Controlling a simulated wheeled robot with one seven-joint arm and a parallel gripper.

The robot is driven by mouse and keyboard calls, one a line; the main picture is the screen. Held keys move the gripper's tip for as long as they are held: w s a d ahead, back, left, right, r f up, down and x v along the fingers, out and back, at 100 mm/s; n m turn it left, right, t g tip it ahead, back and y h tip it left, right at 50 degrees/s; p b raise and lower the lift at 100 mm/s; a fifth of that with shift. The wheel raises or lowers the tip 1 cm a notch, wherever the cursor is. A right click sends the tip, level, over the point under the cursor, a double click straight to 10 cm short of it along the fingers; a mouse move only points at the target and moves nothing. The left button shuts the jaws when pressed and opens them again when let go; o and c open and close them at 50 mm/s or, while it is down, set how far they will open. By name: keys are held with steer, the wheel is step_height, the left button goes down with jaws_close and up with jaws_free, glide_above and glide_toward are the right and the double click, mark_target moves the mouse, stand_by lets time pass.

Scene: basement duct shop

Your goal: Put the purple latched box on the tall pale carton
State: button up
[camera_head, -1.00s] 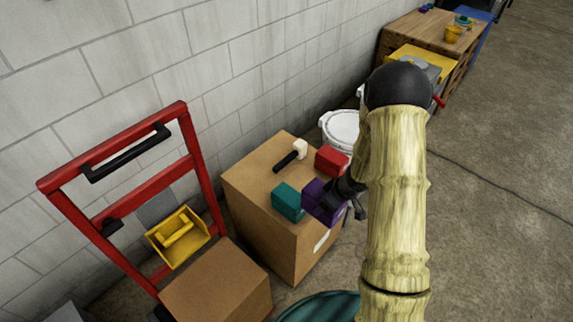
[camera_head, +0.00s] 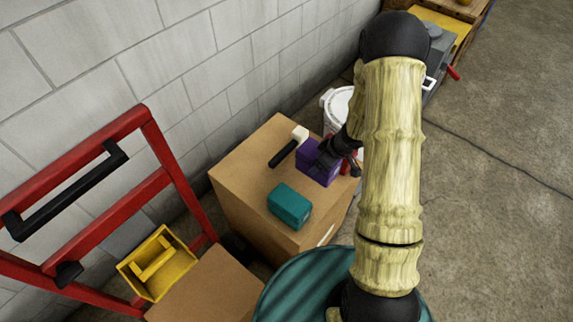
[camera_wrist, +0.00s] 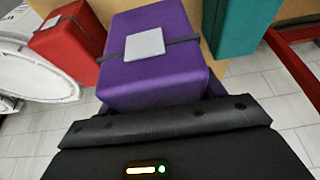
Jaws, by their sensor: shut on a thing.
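The purple latched box (camera_head: 312,168) is in my gripper (camera_head: 333,157), over the back right part of the top of the tall pale carton (camera_head: 240,175). In the wrist view the purple box (camera_wrist: 150,78) fills the space just ahead of my gripper (camera_wrist: 165,112), with a grey latch plate and dark strap on top. My gripper is shut on it. I cannot tell whether its underside touches the carton. My gripper and arm hide the box's right side and part of the carton's right edge.
A teal box (camera_head: 289,206) and a black-handled mallet (camera_head: 284,152) lie on the carton close by. A red box (camera_wrist: 66,36) is beside the purple box in the wrist view. A white bucket (camera_head: 340,101) stands behind. A red hand truck (camera_head: 158,150) stands left; the wall is behind.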

steer(key=shift+w+f, duration=0.3)
steer(key=shift+f, duration=0.2)
steer(key=shift+w, duration=0.25)
steer(key=shift+s+r, duration=0.1)
steer(key=b, duration=0.3)
glide_above(317, 188)
steer(key=f, duration=0.6)
steer(key=shift+a+f, duration=0.2)
steer(key=shift+a, duration=0.1)
steer(key=shift+d, duration=0.3)
steer(key=shift+s, duration=0.1)
steer(key=shift+a+f+b, duration=0.1)
steer(key=shift+f+b, duration=0.6)
steer(key=shift+f, duration=1.15)
steer(key=shift+f, duration=0.15)
